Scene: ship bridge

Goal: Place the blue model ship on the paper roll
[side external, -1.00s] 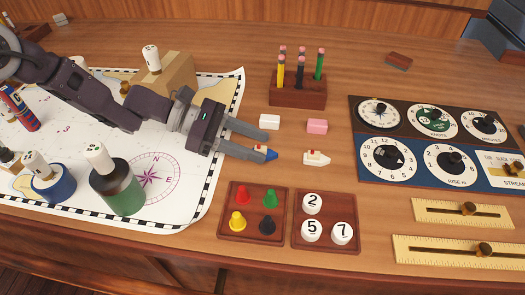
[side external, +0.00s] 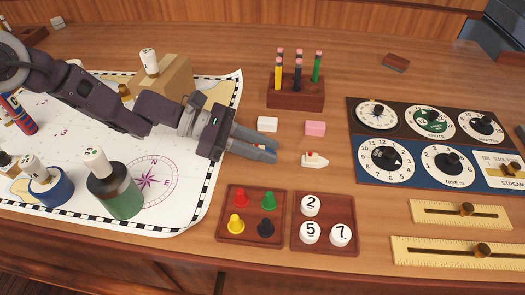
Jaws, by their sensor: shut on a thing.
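My gripper (side external: 265,150) is low over the table right of the chart, its two grey fingers closed together. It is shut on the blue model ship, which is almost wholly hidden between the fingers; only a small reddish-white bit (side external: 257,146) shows. A white model ship (side external: 314,160) stands just right of the fingertips, apart from them. I cannot pick out a separate paper roll with certainty; a large white paper chart (side external: 150,215) with a compass rose and upcurled edges lies on the left.
Around the gripper are a white block (side external: 267,124), a pink block (side external: 315,128), a pencil holder (side external: 296,95), a peg tray (side external: 225,232) and a number tray (side external: 325,250). A green cylinder (side external: 118,195), a blue cylinder (side external: 48,190) and a cardboard box (side external: 172,78) stand on the chart.

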